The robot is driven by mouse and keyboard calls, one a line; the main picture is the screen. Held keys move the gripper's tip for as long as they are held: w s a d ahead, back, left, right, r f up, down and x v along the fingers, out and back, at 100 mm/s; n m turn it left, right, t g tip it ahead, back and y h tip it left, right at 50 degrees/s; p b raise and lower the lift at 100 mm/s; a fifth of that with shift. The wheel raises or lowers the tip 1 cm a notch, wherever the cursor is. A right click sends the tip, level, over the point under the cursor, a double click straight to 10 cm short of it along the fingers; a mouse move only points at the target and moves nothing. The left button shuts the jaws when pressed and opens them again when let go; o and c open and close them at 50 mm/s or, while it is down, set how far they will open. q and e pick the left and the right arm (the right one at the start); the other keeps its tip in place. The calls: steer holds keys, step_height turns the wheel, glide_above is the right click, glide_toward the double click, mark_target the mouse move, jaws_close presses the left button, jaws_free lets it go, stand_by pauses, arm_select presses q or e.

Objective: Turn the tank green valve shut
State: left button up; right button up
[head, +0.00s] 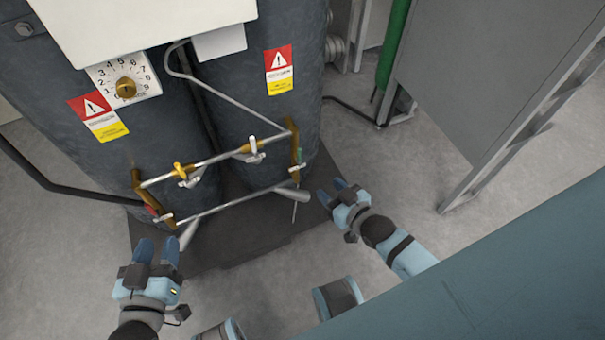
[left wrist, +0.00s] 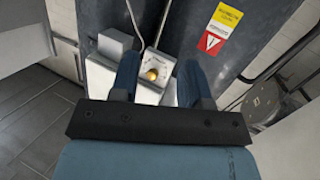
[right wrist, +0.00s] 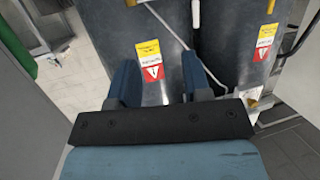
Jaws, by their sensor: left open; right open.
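Two dark grey tanks (head: 235,105) stand side by side, joined in front by a frame of thin pipes (head: 215,160) with brown uprights. A small green valve handle (head: 299,156) sits on the right upright. It is too small to tell its exact angle, and I cannot make it out in the wrist views. My right gripper (head: 332,190) is open and empty, to the right of and a little below the green valve, apart from it. My left gripper (head: 157,248) is open and empty, below the left end of the pipe frame.
A yellow valve handle (head: 180,170) and a red one (head: 150,211) are on the pipework's left part. A dial with a brass knob (head: 126,87) is above. A grey cabinet (head: 480,75) and green cylinder (head: 393,45) stand right. Floor in front is clear.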

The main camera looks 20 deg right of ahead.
mark_target(301, 156)
steer(key=w+d+f+t+b, duration=0.1)
steer(key=w+d+f+b, duration=0.15)
steer(key=f+b, duration=0.45)
steer(key=w+d+f+t+b, duration=0.1)
steer(key=w+f+t+b, duration=0.1)
steer(key=w+f+b, duration=0.35)
steer(key=w+b, duration=0.2)
steer(key=w, duration=0.2)
steer(key=w+a+f+b, duration=0.1)
steer(key=w+b, duration=0.1)
steer(key=w, duration=0.1)
steer(key=w+b, duration=0.2)
steer(key=w, duration=0.2)
steer(key=shift+w+a+f+b, duration=0.2)
steer(key=shift+w+a+b, duration=0.1)
steer(key=shift+w+a, duration=0.1)
arm_select(q)
steer(key=d+f+h, duration=0.3)
steer(key=f, duration=0.6)
steer(key=shift+s+f+m, duration=0.25)
steer(key=shift+s+m, duration=0.05)
steer(key=shift+m, duration=0.1)
arm_select(e)
steer(key=shift+w+a+r, duration=0.1)
steer(key=shift+w+a, duration=0.05)
steer(key=shift+w, duration=0.45)
arm_select(q)
steer(key=shift+d, duration=0.1)
arm_select(e)
jaws_close()
